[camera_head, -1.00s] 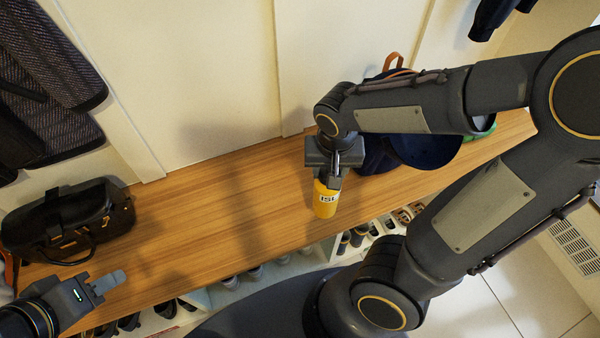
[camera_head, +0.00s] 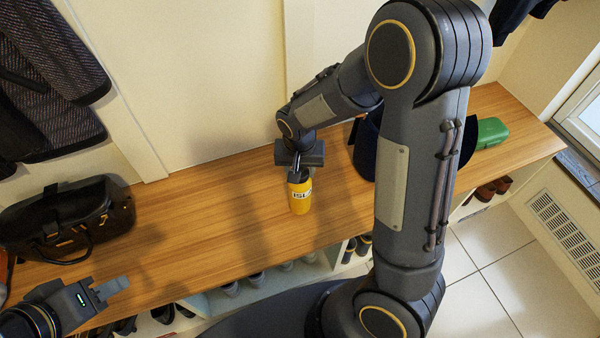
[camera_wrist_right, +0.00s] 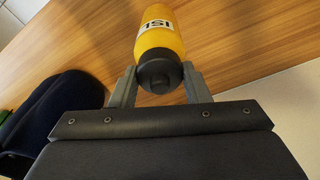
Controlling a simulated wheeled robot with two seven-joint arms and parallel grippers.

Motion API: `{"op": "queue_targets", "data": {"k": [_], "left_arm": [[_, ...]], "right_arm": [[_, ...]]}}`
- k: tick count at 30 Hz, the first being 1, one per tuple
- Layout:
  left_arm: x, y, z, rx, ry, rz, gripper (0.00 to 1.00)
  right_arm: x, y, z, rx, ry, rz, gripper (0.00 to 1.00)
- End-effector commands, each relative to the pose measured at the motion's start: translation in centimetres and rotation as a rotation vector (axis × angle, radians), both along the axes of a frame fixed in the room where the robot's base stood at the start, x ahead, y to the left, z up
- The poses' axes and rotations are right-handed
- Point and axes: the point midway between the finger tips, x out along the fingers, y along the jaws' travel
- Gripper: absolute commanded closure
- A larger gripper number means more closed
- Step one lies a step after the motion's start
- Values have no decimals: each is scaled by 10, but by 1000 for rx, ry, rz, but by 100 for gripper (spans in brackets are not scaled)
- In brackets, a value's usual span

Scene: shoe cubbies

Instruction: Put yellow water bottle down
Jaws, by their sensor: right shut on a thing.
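The yellow water bottle (camera_head: 300,197) has a dark cap and a white label. It is upright over the wooden bench (camera_head: 215,210), left of the dark blue bag. I cannot tell whether its base touches the wood. My right gripper (camera_head: 299,174) points down and is shut on the bottle near its cap. In the right wrist view the bottle (camera_wrist_right: 162,38) sits between the two grey fingers of the gripper (camera_wrist_right: 160,82). My left gripper (camera_head: 112,288) is empty at the lower left, over the bench's front edge; its finger gap does not show clearly.
A black handbag (camera_head: 70,218) stands on the bench at the left. A dark blue bag (camera_head: 365,150), partly hidden by my right arm, and a green case (camera_head: 491,132) are at the right. Shoes (camera_head: 485,190) fill cubbies below. The bench between handbag and bottle is clear.

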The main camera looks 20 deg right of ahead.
Motion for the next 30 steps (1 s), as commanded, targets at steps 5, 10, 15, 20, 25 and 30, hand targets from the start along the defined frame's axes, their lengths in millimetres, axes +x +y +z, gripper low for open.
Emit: {"op": "queue_targets", "data": {"k": [5,10,15,20,25,30], "left_arm": [[0,0,-4,0,0,0,64],[0,0,-4,0,0,0,64],[0,0,-6,0,0,0,64],[0,0,-6,0,0,0,64],[0,0,-6,0,0,0,64],[0,0,-1,0,0,0,64]], "right_arm": [[0,0,-14,0,-2,-1,100],[0,0,-13,0,-2,-1,100],[0,0,-16,0,0,-1,52],[0,0,-16,0,0,-1,36],[0,0,-16,0,0,-1,36],[0,0,-9,1,-1,-1,36]]}}
